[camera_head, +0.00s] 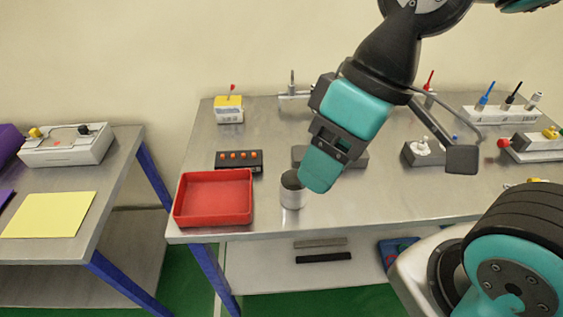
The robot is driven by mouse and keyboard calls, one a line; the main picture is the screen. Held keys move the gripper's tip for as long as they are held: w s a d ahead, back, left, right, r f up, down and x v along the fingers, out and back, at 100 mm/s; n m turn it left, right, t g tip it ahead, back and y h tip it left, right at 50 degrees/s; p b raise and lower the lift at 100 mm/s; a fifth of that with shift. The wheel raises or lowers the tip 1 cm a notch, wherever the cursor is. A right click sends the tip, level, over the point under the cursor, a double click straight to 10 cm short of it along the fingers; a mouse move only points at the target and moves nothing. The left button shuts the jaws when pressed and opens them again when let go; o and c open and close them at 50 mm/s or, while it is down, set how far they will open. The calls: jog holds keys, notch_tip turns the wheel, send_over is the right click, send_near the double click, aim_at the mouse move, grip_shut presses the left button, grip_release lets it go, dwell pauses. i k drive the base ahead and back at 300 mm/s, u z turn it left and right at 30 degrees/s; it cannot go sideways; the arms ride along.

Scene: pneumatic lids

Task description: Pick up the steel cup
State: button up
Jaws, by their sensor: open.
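The steel cup (292,197) stands upright on the metal table, near its front edge and just right of the red tray. It is a small pale grey cylinder with a dark opening on top. My gripper (319,172) is open and appears in front of and beside the cup's upper right side in the picture. A teal finger overlaps the cup's right edge, and part of the rim is hidden. I cannot tell whether the finger touches the cup. The gripper points down and to the left.
A red tray (213,204) lies left of the cup. Behind it are a black block with orange knobs (239,160) and a yellow-topped box (229,109). A dark grey block (342,157) lies behind the gripper. Fixtures fill the right side. The table front (390,203) is clear.

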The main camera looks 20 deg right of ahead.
aim_at(294, 195)
jog(key=k, duration=1.25)
jog(key=z, duration=0.9)
jog(key=i, duration=1.3)
jog(key=u, duration=0.05)
